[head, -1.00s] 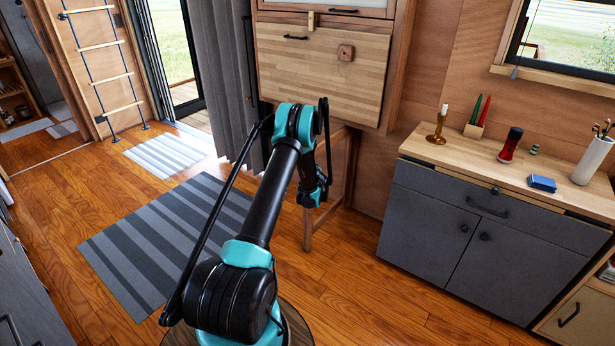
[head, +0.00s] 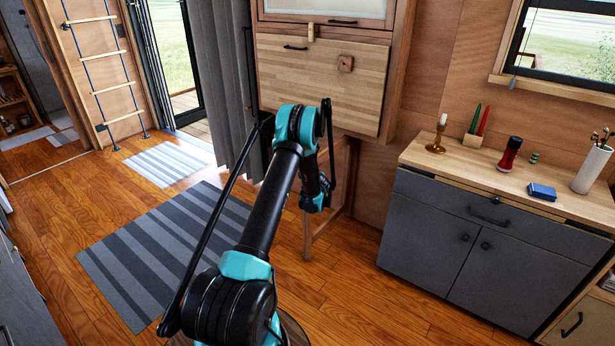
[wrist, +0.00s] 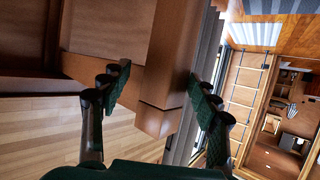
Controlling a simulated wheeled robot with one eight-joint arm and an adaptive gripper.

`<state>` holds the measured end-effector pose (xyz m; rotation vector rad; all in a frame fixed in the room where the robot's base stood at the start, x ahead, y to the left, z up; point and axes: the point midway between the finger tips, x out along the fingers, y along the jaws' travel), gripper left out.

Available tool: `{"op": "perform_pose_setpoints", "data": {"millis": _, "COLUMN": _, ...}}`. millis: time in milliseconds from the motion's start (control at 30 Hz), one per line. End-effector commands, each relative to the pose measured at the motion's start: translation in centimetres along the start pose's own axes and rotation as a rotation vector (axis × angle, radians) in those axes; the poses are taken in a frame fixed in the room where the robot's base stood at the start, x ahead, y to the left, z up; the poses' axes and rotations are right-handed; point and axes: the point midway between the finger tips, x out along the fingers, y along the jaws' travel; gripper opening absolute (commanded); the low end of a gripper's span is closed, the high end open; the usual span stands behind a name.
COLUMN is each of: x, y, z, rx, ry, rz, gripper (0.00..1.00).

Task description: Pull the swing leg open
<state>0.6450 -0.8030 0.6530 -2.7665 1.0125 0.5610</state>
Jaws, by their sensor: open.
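The swing leg (head: 307,238) is a wooden post with a lower rail, under the fold-down wooden panel (head: 325,78) of the wall cabinet. It stands out from the wall at an angle. In the wrist view the leg (wrist: 172,60) is a thick square post with its blunt end between my fingers. My gripper (wrist: 158,82) is open, with one dark finger on each side of the post. I cannot tell whether either finger touches it. In the head view my arm hides part of the leg and most of the gripper.
A grey cabinet (head: 455,245) with a wooden top stands to the right, holding a candlestick (head: 438,135) and small items. A striped rug (head: 160,250) lies on the open floor to the left. A grey curtain (head: 232,90) hangs beside the glass door.

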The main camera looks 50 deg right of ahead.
Motion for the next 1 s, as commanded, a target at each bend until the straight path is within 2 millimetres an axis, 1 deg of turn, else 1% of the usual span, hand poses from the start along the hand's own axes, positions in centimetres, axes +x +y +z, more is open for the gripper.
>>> {"op": "perform_pose_setpoints", "data": {"millis": 33, "x": -0.4, "y": 0.7, "z": 0.1, "rx": -0.002, "ry": -0.001, "rz": 0.007, "gripper": 0.55}}
{"op": "perform_pose_setpoints", "data": {"millis": 300, "x": -1.8, "y": 2.1, "z": 0.1, "rx": 0.0, "ry": -0.002, "rz": 0.012, "gripper": 0.55}}
{"op": "perform_pose_setpoints", "data": {"millis": 1000, "x": -5.2, "y": 4.7, "z": -0.2, "rx": 0.0, "ry": -0.003, "rz": 0.009, "gripper": 0.55}}
